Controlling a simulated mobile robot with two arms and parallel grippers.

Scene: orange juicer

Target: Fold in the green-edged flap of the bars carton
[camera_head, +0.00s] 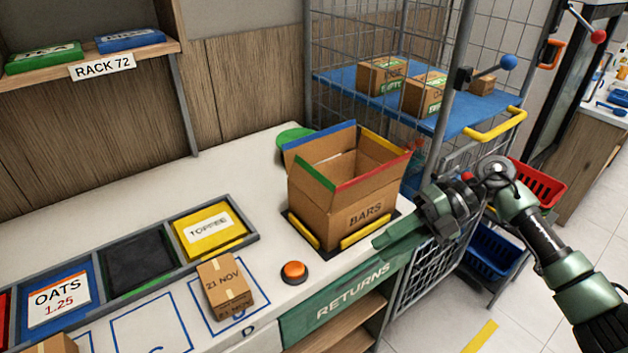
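The bars carton (360,215) is an open brown box with "BARS" on its front face, standing on a dark plate on the counter. Its green-edged flap (313,173) stands up on the left side, leaning outward. A blue-edged flap (325,145) stands at the back and a yellow-edged flap (381,146) at the back right. A red edge (375,172) runs along the front right. My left gripper is out of view.
Yellow guides (365,232) edge the plate. An orange button (293,272) and a small dated box (225,285) sit to the left. A wire cage with a blue shelf (350,88) stands behind. Clear counter (200,185) lies left of the carton.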

